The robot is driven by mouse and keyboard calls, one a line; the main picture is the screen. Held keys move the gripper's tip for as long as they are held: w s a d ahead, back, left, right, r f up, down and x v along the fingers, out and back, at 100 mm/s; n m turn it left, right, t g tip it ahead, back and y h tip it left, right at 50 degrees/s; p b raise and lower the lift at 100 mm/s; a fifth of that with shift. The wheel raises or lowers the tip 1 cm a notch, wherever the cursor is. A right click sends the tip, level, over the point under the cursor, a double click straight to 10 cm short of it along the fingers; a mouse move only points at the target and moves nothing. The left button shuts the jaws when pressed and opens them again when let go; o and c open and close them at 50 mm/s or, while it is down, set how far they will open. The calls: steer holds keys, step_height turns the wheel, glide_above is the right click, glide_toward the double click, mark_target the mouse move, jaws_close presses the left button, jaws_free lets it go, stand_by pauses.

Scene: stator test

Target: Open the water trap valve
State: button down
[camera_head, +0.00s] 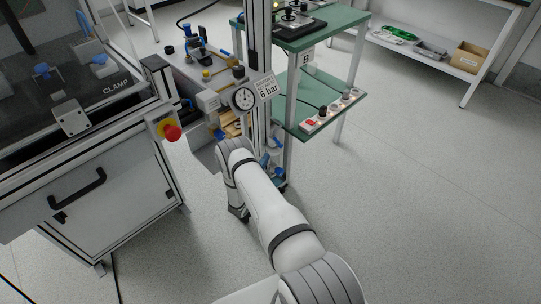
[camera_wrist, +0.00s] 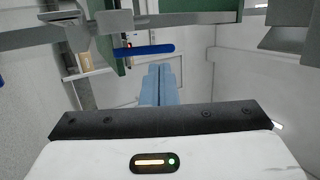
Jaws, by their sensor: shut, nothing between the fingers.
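A long blue lever handle (camera_wrist: 150,50) lies across the wrist view just beyond my fingertips, roughly level in the picture; it looks like the valve's handle. My gripper (camera_wrist: 160,68) is shut and empty, its two pale blue-grey fingers side by side, pointing at the handle. I cannot tell if they touch it. In the head view, blue fittings (camera_head: 265,160) show low on the metal column, beside my arm; which one is the water trap valve is too small to tell. My gripper is hidden behind my arm there.
A pressure gauge (camera_head: 243,98) with a 6 bar sign (camera_head: 268,88) is on the column. A green-topped bench (camera_head: 302,42) with a lower shelf (camera_head: 290,105) stands behind it. A machine cabinet (camera_head: 105,190) with a red emergency button (camera_head: 172,132) is left. Floor at right is clear.

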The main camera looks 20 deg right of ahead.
mark_target(278, 142)
steer(key=shift+b+x, duration=0.85)
steer(key=shift+x, duration=1.9)
